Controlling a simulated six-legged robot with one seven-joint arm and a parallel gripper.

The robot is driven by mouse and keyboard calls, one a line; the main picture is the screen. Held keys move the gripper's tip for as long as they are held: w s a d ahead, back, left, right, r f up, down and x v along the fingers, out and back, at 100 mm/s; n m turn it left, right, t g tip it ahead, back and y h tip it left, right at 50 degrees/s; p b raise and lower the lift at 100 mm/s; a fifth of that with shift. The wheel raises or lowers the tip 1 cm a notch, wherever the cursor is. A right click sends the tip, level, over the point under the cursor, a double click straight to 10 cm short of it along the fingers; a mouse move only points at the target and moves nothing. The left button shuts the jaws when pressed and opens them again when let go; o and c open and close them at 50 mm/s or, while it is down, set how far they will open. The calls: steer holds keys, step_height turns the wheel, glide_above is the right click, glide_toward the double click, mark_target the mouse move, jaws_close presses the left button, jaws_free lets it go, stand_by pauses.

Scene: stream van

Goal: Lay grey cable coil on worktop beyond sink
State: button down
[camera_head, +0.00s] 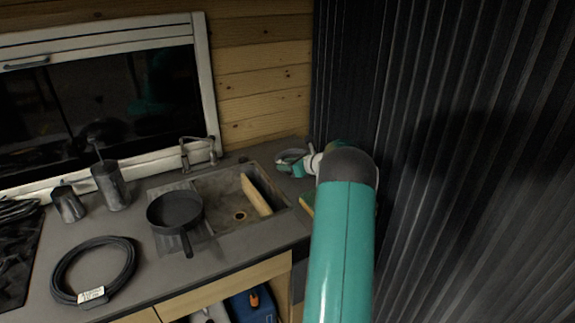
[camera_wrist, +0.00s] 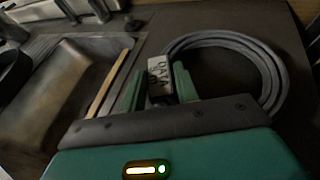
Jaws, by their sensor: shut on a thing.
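The grey cable coil (camera_wrist: 266,62) shows in the wrist view as a ring with a white label marked DATA. My gripper (camera_wrist: 158,86) is shut on the coil at its label, on the side nearest the sink. The coil is low over the worktop (camera_wrist: 226,62) or resting on it; I cannot tell which. The sink (camera_wrist: 65,85) is left of it. In the head view the coil (camera_head: 290,157) shows small at the far right end of the worktop (camera_head: 145,270), past the sink (camera_head: 214,188), partly hidden by my gripper and arm.
A wooden board (camera_head: 256,194) leans in the sink. A black pan (camera_head: 174,210) overlaps the sink's left side. A dark cable coil (camera_head: 62,272) with a label lies at the front left. Two metal mugs (camera_head: 110,186) (camera_head: 68,204) stand behind. A corrugated dark wall (camera_head: 450,150) bounds the right.

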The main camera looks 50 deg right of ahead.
steer(key=c, duration=1)
jaws_free()
steer(key=shift+c, duration=0.2)
